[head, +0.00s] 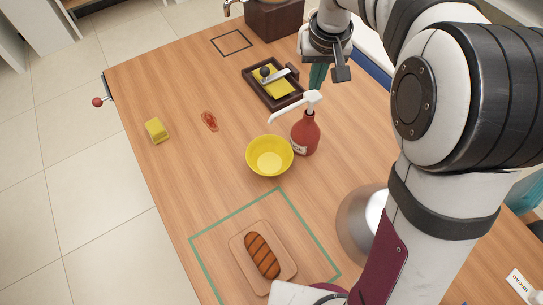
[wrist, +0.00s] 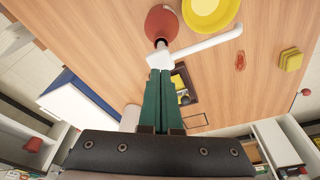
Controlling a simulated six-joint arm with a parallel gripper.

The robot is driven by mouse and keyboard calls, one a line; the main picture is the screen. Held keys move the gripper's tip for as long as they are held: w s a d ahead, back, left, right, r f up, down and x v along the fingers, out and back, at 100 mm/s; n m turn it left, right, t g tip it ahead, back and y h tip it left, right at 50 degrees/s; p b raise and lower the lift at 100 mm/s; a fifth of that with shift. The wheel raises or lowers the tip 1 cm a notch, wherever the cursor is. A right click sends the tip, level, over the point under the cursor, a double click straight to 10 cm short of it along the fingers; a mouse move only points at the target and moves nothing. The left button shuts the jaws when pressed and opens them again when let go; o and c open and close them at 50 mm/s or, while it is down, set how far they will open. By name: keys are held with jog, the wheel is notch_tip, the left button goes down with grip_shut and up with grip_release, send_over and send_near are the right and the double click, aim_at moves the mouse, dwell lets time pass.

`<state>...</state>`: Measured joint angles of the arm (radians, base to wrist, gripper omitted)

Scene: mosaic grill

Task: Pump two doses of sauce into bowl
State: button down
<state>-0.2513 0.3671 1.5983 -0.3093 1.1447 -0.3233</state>
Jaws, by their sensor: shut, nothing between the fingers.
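A red sauce bottle (head: 306,135) with a white pump head (head: 313,98) stands upright on the wooden table. Its long white nozzle points left in the head view, its tip near the far side of the yellow bowl (head: 269,145). The bowl stands just left of the bottle and looks empty. My gripper (head: 317,88) points down with its teal fingers together and empty. The fingertips are at or just above the pump head; I cannot tell if they touch. In the wrist view the fingertips (wrist: 160,72) meet the pump head's image, with the bottle (wrist: 163,22) and bowl (wrist: 208,12) beyond.
A dark tray (head: 258,90) with a yellow item and a utensil lies behind the bottle. A sausage-like grilled item (head: 262,256) lies on a wooden board (head: 236,248) inside a green outline. A yellow block (head: 156,130) and a red smear (head: 210,121) lie left.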

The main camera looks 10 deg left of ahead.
aim_at(313, 95)
jog(key=shift+f, duration=0.1)
dwell(0.5)
jog(key=shift+f, duration=1.9)
jog(key=shift+r, duration=2)
jog(key=shift+f, duration=0.1)
jog(key=shift+f, duration=1.9)
jog(key=shift+r, duration=2)
